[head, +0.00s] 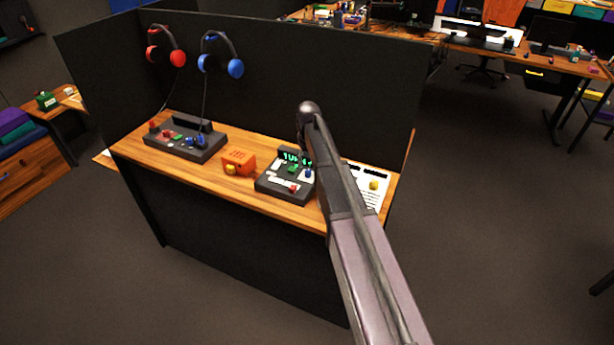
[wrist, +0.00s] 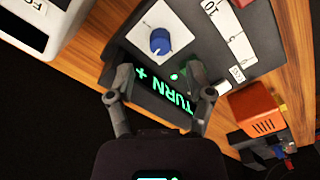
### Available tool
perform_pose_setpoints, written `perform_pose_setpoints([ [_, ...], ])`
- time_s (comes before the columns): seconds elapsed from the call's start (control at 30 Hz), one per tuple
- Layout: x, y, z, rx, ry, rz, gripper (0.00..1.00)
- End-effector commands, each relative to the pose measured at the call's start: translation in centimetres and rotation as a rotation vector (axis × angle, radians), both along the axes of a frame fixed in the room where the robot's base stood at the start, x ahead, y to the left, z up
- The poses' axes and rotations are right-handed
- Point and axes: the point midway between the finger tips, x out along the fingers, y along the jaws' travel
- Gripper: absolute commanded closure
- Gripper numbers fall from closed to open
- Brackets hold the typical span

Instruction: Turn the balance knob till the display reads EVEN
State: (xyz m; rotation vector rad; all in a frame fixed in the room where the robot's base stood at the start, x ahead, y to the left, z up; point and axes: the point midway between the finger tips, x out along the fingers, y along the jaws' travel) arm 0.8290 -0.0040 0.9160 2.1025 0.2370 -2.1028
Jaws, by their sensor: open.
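The blue balance knob (wrist: 160,41) sits on a white plate on the dark panel (head: 268,191); a light pointer mark shows on it. The display (wrist: 160,92) reads "TURN +" in green, upside down in the wrist view; in the head view the display (head: 290,157) is partly covered by my arm. My gripper (wrist: 158,76) is open and empty, its two fingers apart over the display side of the panel. The knob lies beyond the fingertips, roughly in line with the gap between them, and is not gripped. I cannot tell the fingers' height above the panel.
An orange box (head: 238,161) stands left of the panel, and another dark console (head: 185,141) stands further left. A white sheet with a yellow item (head: 374,185) lies to the right. A dark partition (head: 260,85) with hanging headphones rises behind the desk.

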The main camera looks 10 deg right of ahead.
Motion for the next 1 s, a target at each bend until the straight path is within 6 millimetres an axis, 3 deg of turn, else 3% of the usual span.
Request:
perform_pose_setpoints([
  [0.5, 0.0, 0.0, -4.2, 0.0, 0.0, 0.0, 0.33],
  [1.0, 0.0, 0.0, -4.9, 0.0, 0.0, 0.0, 0.33],
])
